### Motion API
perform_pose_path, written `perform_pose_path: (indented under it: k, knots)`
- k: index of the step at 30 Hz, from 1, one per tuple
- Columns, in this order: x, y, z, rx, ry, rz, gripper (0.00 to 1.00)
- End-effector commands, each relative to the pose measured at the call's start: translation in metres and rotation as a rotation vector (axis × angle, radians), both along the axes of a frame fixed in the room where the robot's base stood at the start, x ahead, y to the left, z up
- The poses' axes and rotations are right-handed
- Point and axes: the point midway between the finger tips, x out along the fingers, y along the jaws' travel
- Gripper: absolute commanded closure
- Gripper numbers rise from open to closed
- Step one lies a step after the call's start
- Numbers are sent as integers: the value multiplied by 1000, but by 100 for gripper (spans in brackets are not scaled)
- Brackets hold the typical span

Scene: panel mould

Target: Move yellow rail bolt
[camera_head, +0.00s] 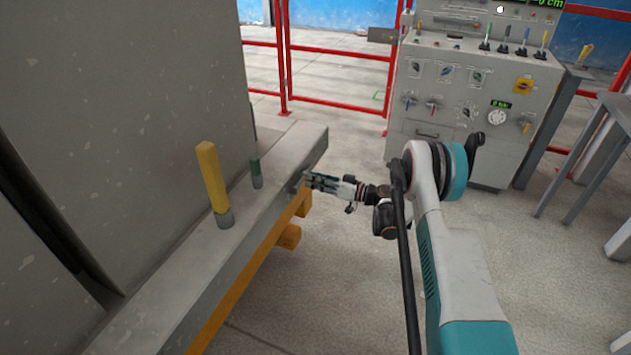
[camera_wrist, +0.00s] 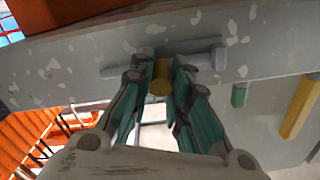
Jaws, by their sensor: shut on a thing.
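My gripper (camera_head: 308,181) reaches in from the right to the outer side face of the grey rail (camera_head: 272,190). In the wrist view its teal-padded fingers (camera_wrist: 160,80) are shut on a short yellow knob (camera_wrist: 159,86), which I take to be the handle of the yellow rail bolt. The knob sits in front of a grey horizontal bar (camera_wrist: 112,71) on the rail's face. In the head view the fingers hide the knob.
A tall yellow handle (camera_head: 212,175) and a shorter green one (camera_head: 255,172) stand upright on the rail's top. A large grey panel (camera_head: 120,100) rises at left. A control console (camera_head: 470,100) and red railings (camera_head: 335,52) stand behind. Bare floor lies right of the rail.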

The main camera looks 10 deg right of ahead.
Motion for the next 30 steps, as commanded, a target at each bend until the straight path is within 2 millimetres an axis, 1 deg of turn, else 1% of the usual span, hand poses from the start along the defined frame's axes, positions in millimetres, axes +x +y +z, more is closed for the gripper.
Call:
perform_pose_path:
  k: [1,4,5,6,7,8,16,20,23,30]
  knots:
    - [3,-3,1,1,-1,-10,100]
    - [4,-3,1,1,-1,-12,100]
    - [4,-4,1,1,-1,-12,81]
    - [4,-4,2,2,-1,-13,72]
    - [4,-4,1,2,-1,-13,65]
    - [4,-4,1,1,-1,-12,63]
    - [2,-2,1,1,-1,-8,63]
    - [-1,-7,1,1,-1,-8,63]
    - [-7,-17,1,1,-1,-10,63]
    - [-35,-57,1,1,-1,-12,63]
